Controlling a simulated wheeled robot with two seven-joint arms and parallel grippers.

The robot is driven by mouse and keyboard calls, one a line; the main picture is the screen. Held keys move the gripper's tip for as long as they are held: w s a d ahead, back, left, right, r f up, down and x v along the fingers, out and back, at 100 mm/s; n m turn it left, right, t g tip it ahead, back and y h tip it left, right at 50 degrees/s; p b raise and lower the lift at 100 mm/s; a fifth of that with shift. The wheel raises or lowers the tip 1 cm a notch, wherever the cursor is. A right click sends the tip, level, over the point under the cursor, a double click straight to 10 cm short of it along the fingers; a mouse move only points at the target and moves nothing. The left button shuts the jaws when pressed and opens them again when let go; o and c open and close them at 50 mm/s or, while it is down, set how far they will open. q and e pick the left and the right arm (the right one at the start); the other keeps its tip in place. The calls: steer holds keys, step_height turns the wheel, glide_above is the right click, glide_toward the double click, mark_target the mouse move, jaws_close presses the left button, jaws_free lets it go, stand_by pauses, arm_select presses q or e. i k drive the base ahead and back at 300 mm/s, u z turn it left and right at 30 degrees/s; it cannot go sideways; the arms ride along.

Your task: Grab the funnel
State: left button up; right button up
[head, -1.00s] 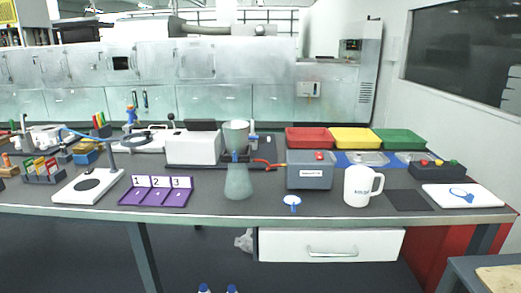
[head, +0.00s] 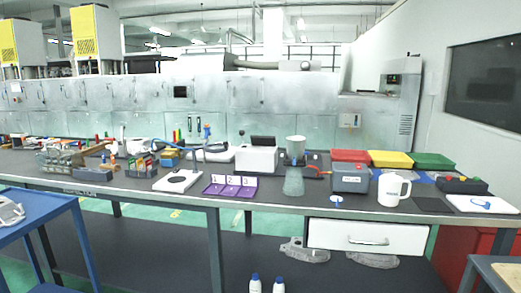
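A small blue-and-white piece (head: 336,201) with a round top and a short stem stands near the front edge of the bench (head: 400,208); it looks like a small funnel, but it is too small to be sure. To its left stands a grey translucent cone-shaped vessel (head: 293,184). A grey cup (head: 296,144) sits above this vessel, with a dark and blue holder between them; I cannot tell whether this cup is a funnel. Neither of my grippers shows in the view.
A white mug (head: 391,190) and a grey box (head: 349,180) stand to the right of the small piece. A purple numbered tray (head: 228,190) lies left. A blue cart (head: 38,209) stands at the left front. A white drawer (head: 365,237) hangs under the bench.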

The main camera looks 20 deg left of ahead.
mark_target(295, 145)
steer(key=u, duration=0.85)
steer(key=i, duration=0.8)
steer(key=u, duration=0.45)
